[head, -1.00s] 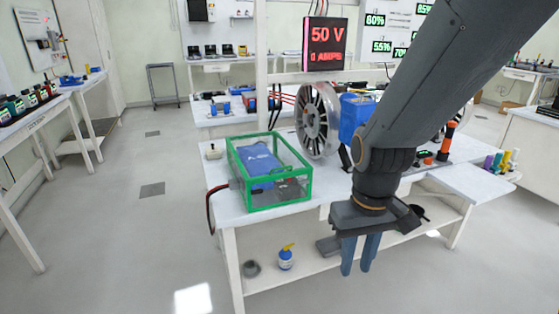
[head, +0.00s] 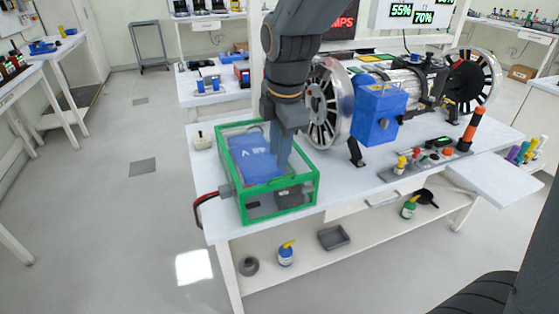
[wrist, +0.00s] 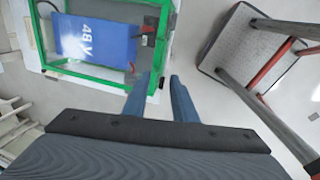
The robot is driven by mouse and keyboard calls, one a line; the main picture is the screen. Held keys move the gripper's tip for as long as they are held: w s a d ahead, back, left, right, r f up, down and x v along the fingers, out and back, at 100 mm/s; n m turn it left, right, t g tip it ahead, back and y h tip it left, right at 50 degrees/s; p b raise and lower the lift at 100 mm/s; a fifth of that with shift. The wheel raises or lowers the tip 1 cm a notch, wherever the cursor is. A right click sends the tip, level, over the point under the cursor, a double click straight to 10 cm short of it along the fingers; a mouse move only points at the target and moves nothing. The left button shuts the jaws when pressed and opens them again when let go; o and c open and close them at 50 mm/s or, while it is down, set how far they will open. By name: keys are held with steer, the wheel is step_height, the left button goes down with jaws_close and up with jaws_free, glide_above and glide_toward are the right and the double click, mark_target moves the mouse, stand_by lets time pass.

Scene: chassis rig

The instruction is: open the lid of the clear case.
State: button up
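The clear case (head: 282,209) with green edges stands on the white table's left end, and its lid looks closed. A blue battery pack (head: 250,166) lies inside. In the wrist view the case's green rim (wrist: 95,79) and the battery marked 48V (wrist: 93,38) are at upper left. My gripper (head: 284,166) points down in front of or over the case's right part in the head view; contact cannot be told. In the wrist view my gripper (wrist: 159,78) has its two fingers apart with nothing between them, the left tip overlapping the case's corner.
A blue box (head: 378,112) and a spoked wheel (head: 322,105) stand right of the case. Bottles and a grey tray (head: 334,237) are on the lower shelf.

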mark_target(283, 178)
steer(key=shift+w+d+f+p, duration=0.1)
steer(key=shift+w+d+f, duration=0.15)
steer(key=shift+f, duration=0.95)
steer(key=shift+w+d+f+p, duration=0.1)
steer(key=shift+w+d+f, duration=0.1)
steer(key=shift+f, duration=0.95)
steer(key=shift+w+d+f+p, duration=0.1)
steer(key=shift+w+d+f, duration=0.15)
steer(key=shift+f, duration=0.95)
jaws_close()
steer(key=shift+s+f, duration=0.1)
steer(key=shift+s, duration=0.1)
